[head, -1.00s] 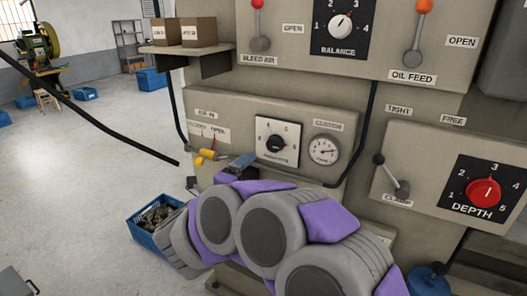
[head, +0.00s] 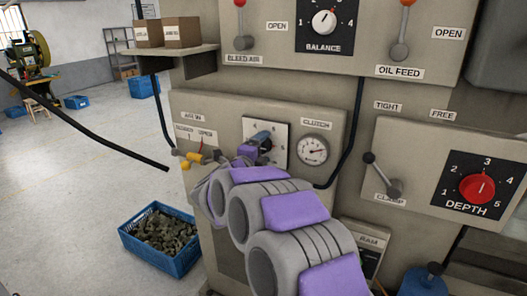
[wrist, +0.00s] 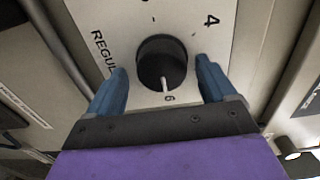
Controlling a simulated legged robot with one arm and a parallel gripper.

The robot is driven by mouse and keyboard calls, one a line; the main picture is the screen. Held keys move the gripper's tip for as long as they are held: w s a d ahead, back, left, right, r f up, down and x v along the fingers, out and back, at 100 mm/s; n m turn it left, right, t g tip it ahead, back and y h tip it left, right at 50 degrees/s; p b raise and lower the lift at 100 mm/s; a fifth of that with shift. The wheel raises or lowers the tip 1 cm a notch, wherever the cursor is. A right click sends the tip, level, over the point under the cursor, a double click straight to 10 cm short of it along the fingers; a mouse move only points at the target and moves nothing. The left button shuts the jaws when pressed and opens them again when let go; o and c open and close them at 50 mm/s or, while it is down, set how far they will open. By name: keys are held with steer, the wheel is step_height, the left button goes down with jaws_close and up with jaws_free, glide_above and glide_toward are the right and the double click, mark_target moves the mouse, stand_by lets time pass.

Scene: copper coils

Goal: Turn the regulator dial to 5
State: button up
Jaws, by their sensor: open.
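The regulator dial is a black round knob (wrist: 162,58) on a white plate with a white pointer line. In the wrist view the pointer points down, towards a small numeral that looks like a 6; a 4 shows at upper right. My gripper (wrist: 160,72) is open, one blue finger on each side of the knob, with visible gaps. In the head view my gripper (head: 262,139) is in front of the regulator plate (head: 281,126) and hides most of the dial.
A clutch gauge (head: 313,150) sits right of the plate, and a yellow valve handle (head: 194,159) lower left. A clamp lever (head: 382,177) and red depth dial (head: 477,188) are further right. A blue crate of parts (head: 160,241) stands on the floor at left.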

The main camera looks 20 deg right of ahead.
steer(key=a, duration=0.2)
steer(key=shift+w+a+r, duration=0.2)
steer(key=shift+w+a, duration=0.05)
steer(key=shift+a, duration=0.05)
steer(key=shift+d+f, duration=0.15)
steer(key=shift+d, duration=1.1)
steer(key=c, duration=0.5)
steer(key=shift+c, duration=1.4)
steer(key=shift+a, duration=0.5)
steer(key=shift+c, duration=1.3)
steer(key=shift+f, duration=0.1)
